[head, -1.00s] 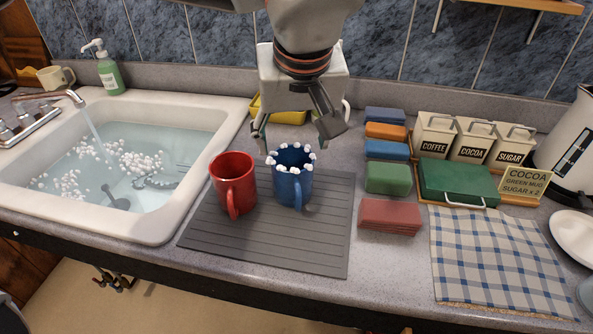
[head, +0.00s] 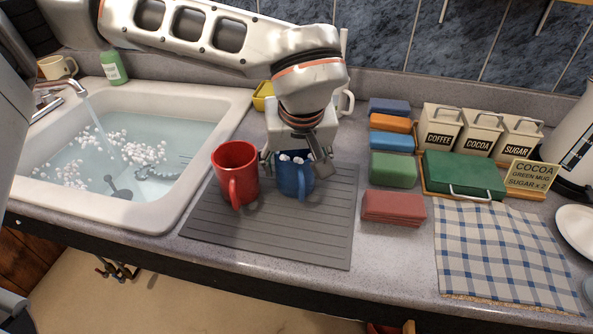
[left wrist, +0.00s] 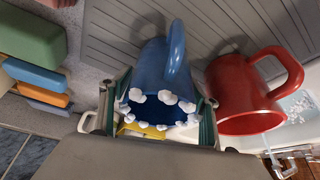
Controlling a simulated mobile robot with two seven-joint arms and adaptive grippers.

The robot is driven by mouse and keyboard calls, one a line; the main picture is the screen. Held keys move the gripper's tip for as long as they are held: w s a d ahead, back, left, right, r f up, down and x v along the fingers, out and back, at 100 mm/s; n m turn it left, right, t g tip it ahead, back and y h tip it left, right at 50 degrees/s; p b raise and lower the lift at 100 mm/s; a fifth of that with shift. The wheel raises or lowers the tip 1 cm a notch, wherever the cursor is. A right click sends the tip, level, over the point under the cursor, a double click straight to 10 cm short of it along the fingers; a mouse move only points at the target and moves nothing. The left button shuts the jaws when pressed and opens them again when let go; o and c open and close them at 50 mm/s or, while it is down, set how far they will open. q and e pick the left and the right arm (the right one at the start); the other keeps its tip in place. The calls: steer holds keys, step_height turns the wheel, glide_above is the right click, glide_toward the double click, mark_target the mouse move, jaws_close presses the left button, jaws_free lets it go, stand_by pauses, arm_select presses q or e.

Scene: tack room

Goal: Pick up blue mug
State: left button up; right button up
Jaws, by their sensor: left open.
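The blue mug (head: 293,186) stands upright on a grey ribbed mat (head: 255,247). White foam-like bits sit around its rim; the left wrist view shows this blue mug (left wrist: 158,67) with its mouth toward the camera. My left gripper (head: 294,165) is directly above the mug, pointing down, and hides the rim's back part. Its open fingers are on either side of the mug's upper part; whether they touch it I cannot tell. The left gripper (left wrist: 160,107) also brackets the mug mouth in the wrist view. My right gripper is not in view.
A red mug (head: 235,170) stands close to the left of the blue mug, near my left finger. A sink (head: 150,222) with water is at left. Sponges, including a green one (head: 393,169), canisters and a checked cloth (head: 500,250) are at right. The front of the mat is clear.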

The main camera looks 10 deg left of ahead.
arm_select(q)
steer(key=c, duration=1.2)
steer(key=shift+r, duration=0.1)
